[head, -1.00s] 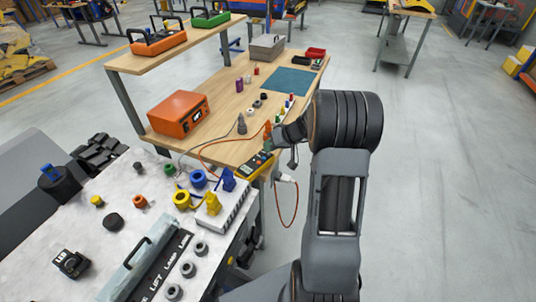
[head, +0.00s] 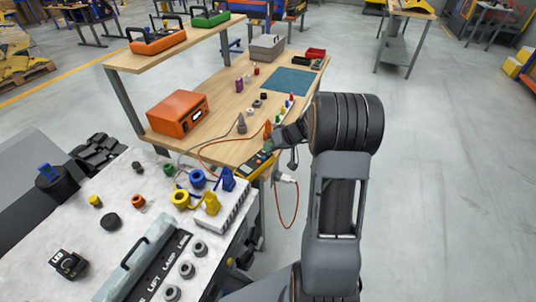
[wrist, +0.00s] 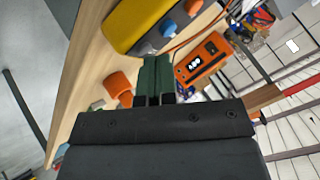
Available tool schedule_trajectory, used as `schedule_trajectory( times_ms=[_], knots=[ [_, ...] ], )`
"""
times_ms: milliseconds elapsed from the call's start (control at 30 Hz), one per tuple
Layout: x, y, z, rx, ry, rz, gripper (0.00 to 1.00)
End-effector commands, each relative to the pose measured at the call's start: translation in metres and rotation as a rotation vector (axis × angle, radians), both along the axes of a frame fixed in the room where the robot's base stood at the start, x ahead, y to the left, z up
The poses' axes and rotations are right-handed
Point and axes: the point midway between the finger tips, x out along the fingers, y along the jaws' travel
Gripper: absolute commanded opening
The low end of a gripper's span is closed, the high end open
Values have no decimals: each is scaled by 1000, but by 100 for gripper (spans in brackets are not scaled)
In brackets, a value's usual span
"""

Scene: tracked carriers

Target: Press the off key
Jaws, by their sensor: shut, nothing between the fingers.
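A yellow and dark hand-held meter (head: 257,166) lies at the near end of the wooden bench. It shows large at the top of the wrist view (wrist: 138,22), with a blue plug (wrist: 168,28) and an orange plug (wrist: 194,5) at its near end. I cannot make out an off key on it; its face is mostly turned away or hidden. My gripper (head: 268,147) is just above and beside the meter in the head view. Its green fingers (wrist: 157,68) are together and empty, their tips close to the meter in the wrist view; contact cannot be told.
An orange box with a display (head: 178,113) stands on the bench (head: 215,152). An orange object (wrist: 118,84) is left of my fingers in the wrist view. Red and grey leads run near the meter. A white-topped carrier (head: 75,225) with several plugs and knobs is at front left.

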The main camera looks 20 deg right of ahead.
Motion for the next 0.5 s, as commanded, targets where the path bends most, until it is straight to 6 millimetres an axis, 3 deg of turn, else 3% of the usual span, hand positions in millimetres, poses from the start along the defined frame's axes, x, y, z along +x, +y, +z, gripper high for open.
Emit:
schedule_trajectory(
  times_ms=[500],
  knots=[
    [0,0,4,-1,0,1,0]
  ],
)
